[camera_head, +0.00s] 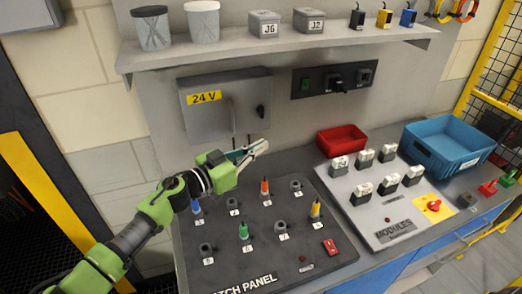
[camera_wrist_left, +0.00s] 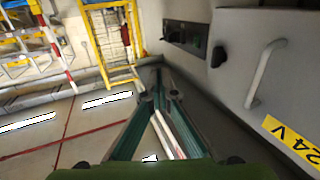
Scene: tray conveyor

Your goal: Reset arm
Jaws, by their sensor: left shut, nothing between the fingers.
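My left arm comes in from the left in the head view. Its gripper (camera_head: 262,147) is in the air above the far side of the dark patch panel (camera_head: 268,262), in front of the grey 24 V cabinet (camera_head: 224,100). Its fingers are shut with nothing between them. In the left wrist view the fingers of the gripper (camera_wrist_left: 155,88) converge ahead, with the cabinet (camera_wrist_left: 262,32) to their right. My right gripper is in neither view.
Blue, green, orange and yellow plugs stand on the patch panel. A modules board (camera_head: 384,233) with several labelled blocks, a red bin (camera_head: 341,141) and a blue crate (camera_head: 449,151) stand to the right. A shelf (camera_head: 270,48) with cups and boxes runs above.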

